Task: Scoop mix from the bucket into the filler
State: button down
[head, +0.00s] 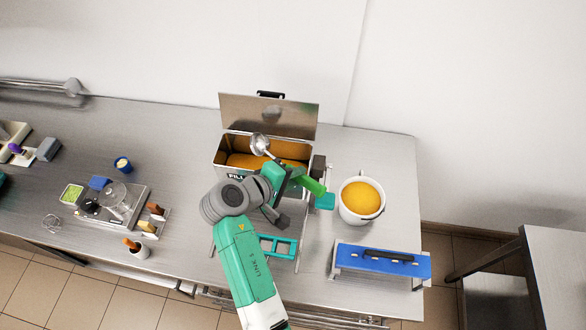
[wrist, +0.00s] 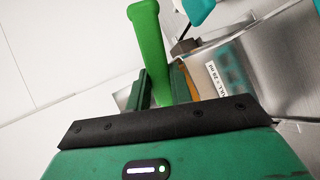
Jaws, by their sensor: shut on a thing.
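The filler (head: 219,168) is a steel box with its lid (head: 268,116) raised; orange mix (head: 243,161) lies inside. The white bucket (head: 349,213) stands to its right, heaped with orange-yellow mix (head: 362,196). My gripper (head: 287,180) is shut on the green handle (head: 309,185) of a ladle, at the filler's front right edge. The handle also stands between the jaws in the wrist view (wrist: 150,45). The ladle's silvery bowl (head: 260,144) is over the filler's opening. It looks tilted and shows bare metal; whether any mix is in it I cannot tell.
A blue-topped stand (head: 350,258) with a black handle is at the front right. A clear-lidded appliance (head: 115,200), small tubs and tools stand on the left. Bare steel counter lies between them and the filler. The wall is close behind.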

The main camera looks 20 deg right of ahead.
jog(key=y+p, duration=0.1)
jog(key=r+g+y+p, duration=0.1)
jog(key=d+r+y+p, duration=0.1)
jog(key=shift+w+g+y, duration=0.3)
jog(key=shift+g, duration=0.1)
jog(key=shift+w+d+r+g+y+p, duration=0.15)
jog(key=shift+g+y, duration=0.1)
jog(key=shift+y, duration=0.3)
jog(key=shift+d+f+g+y+p, duration=0.15)
jog(key=shift+g+y, duration=0.1)
jog(key=shift+y, duration=0.3)
jog(key=r+g+y, duration=0.1)
jog(key=d+y+p, duration=0.1)
jog(key=y, duration=0.1)
jog(key=r+g+y, duration=0.1)
jog(key=shift+w+d+r+n+g+y, duration=0.2)
jog(key=shift+w+r+n+g+y, duration=0.1)
jog(key=shift+w+n+y, duration=0.1)
